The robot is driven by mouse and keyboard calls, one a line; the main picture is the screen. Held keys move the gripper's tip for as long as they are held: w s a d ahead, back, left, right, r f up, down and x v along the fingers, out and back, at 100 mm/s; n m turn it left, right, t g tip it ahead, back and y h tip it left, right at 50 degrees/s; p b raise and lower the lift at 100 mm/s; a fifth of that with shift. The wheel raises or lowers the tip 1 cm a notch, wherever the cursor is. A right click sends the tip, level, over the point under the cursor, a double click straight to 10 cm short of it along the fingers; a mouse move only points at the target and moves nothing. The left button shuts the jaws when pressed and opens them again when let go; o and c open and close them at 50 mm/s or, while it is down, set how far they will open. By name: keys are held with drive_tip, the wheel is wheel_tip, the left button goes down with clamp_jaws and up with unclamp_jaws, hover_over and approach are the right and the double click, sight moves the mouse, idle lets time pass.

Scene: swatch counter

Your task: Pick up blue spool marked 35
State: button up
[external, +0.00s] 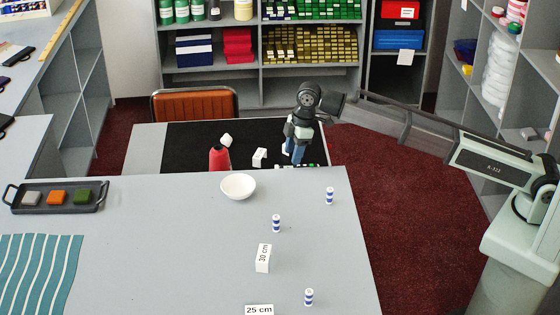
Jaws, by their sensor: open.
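Three small blue-and-white banded spools stand upright on the grey counter: a right one (329,196), a middle one (276,223) and a front one (308,297). I cannot read a number on any of them, so I cannot tell which is marked 35. My gripper (293,158) points down with its blue fingers over the black mat (190,145), beyond the counter's far edge. It is open. It is apart from all three spools, above and left of the right one in the picture. What lies just below its fingertips is partly hidden.
White blocks labelled 30 cm (263,258) and 25 cm (259,310) stand near the spools. A white bowl (238,187), red bottle (219,158), and dark tray (60,210) with colored blocks are left. A white block (260,157) sits on the mat.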

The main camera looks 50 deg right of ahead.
drive_tip(key=s+a+r+n+y, duration=0.1)
drive_tip(key=s+a+r+n, duration=0.1)
drive_tip(key=s+a+r, duration=0.35)
drive_tip(key=s+a+r+n+y, duration=0.1)
drive_tip(key=s+a+r, duration=0.1)
drive_tip(key=a, duration=0.6)
drive_tip(key=n+g, duration=0.1)
drive_tip(key=n, duration=0.2)
approach(277, 216)
drive_tip(key=x, duration=0.5)
drive_tip(key=shift+w+a+f, duration=0.15)
drive_tip(key=shift+w+f, duration=0.05)
drive_tip(key=shift+y, duration=0.3)
drive_tip(key=shift+s+x, duration=0.15)
drive_tip(key=shift+x, duration=1.15)
drive_tip(key=shift+s+x, duration=0.1)
drive_tip(key=shift+x, duration=1.25)
clamp_jaws()
